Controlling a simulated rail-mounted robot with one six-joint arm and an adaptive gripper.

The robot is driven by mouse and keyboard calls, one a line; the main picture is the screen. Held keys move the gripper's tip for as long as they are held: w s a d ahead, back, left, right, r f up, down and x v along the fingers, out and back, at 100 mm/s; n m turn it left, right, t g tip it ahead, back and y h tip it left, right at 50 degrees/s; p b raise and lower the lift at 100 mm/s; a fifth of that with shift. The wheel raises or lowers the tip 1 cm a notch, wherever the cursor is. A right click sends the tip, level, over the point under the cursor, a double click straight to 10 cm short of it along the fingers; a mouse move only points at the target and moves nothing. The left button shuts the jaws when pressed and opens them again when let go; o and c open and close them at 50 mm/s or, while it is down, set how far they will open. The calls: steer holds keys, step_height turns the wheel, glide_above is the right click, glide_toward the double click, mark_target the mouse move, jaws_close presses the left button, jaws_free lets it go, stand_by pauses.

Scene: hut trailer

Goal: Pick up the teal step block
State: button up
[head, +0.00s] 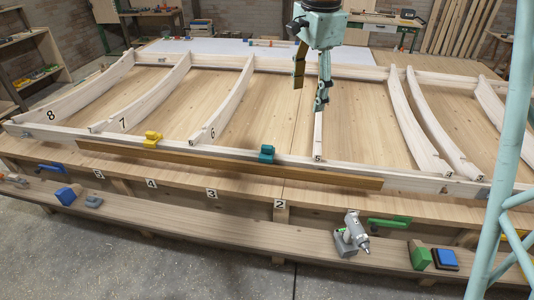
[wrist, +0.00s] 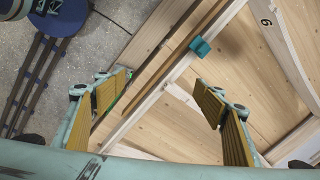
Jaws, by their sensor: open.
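The teal step block (head: 267,153) sits on the front beam of the wooden frame in the head view, between the ribs marked 6 and 5. It also shows in the wrist view (wrist: 200,47), above and between the fingertips in the picture. My gripper (head: 310,82) hangs above the frame, to the right of the block and apart from it. In the wrist view my gripper (wrist: 165,95) has its two yellow-padded fingers wide apart with nothing between them touching the pads.
A yellow step block (head: 153,139) sits on the same beam to the left. A long brown strip (head: 220,165) lies along the front beam. Curved white ribs (head: 222,100) stand on both sides of my gripper. A grey power tool (head: 352,236) stands on the front bench.

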steer(key=w+a+f+m, duration=0.3)
steer(key=w+a+f, duration=0.4)
steer(key=w+f, duration=0.3)
steer(key=m+g+p, duration=0.1)
steer(key=m, duration=0.3)
glide_above(267, 146)
step_height(267, 146, down, 12)
steer(key=shift+s+a, duration=0.25)
steer(key=shift+s, duration=0.15)
steer(key=shift+f, duration=4.2)
steer(key=shift+d+f, duration=0.1)
steer(key=shift+w+d+f+b, duration=0.1)
steer(key=shift+w+f+b, duration=0.1)
steer(key=shift+f, duration=1.1)
steer(key=shift+w+d+f+b, duration=0.1)
steer(key=shift+f+b, duration=0.1)
steer(key=shift+f, duration=1.05)
steer(key=shift+c, duration=0.6)
steer(key=c, duration=0.8)
